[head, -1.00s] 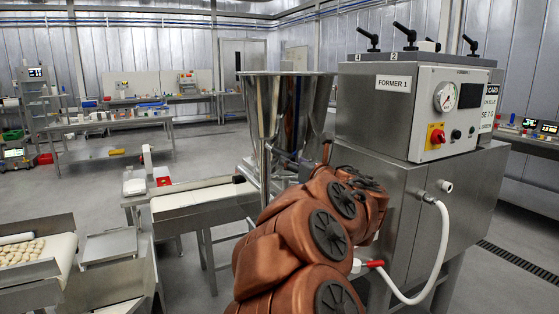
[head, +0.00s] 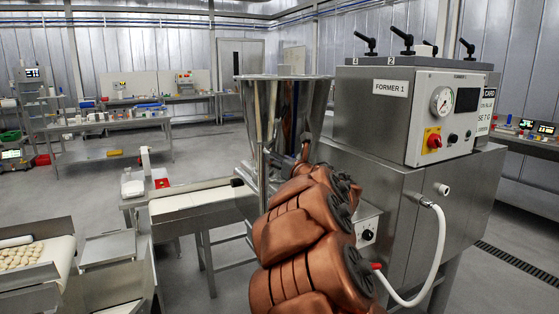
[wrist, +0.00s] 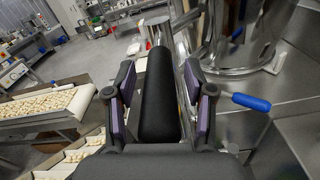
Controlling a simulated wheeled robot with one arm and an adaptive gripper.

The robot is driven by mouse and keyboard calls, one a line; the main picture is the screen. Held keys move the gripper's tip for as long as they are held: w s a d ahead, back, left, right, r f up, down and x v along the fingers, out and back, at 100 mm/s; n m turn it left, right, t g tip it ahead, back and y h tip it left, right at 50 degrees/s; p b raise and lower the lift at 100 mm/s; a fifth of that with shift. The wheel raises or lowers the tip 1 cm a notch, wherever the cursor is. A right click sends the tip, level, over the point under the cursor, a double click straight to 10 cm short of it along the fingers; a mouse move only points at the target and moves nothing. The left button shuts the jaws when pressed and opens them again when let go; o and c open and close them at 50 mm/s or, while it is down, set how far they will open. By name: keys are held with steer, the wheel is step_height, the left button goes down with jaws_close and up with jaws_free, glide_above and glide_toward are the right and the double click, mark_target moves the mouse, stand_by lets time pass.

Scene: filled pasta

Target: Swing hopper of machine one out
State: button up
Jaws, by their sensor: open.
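The steel hopper (head: 262,105) stands upright beside the machine labelled FORMER 1 (head: 400,118) in the head view. My copper-coloured arm covers its lower part, and my gripper is hidden there. In the wrist view my gripper (wrist: 160,92) is open, with a purple-padded finger on each side of a thick black handle (wrist: 157,95). The handle lies lengthwise between the pads, with gaps visible on both sides. Shiny curved steel (wrist: 235,35), apparently the hopper's lower part, is just right of the fingers. A blue lever (wrist: 251,102) sticks out beside the right finger.
A belt with pale pasta pieces (wrist: 50,103) runs on the left in the wrist view. A white conveyor (head: 200,199) ends left of the hopper. A white hose (head: 437,250) loops from the machine's front. Open floor lies further left.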

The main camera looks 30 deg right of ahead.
jaws_close()
stand_by(0.4)
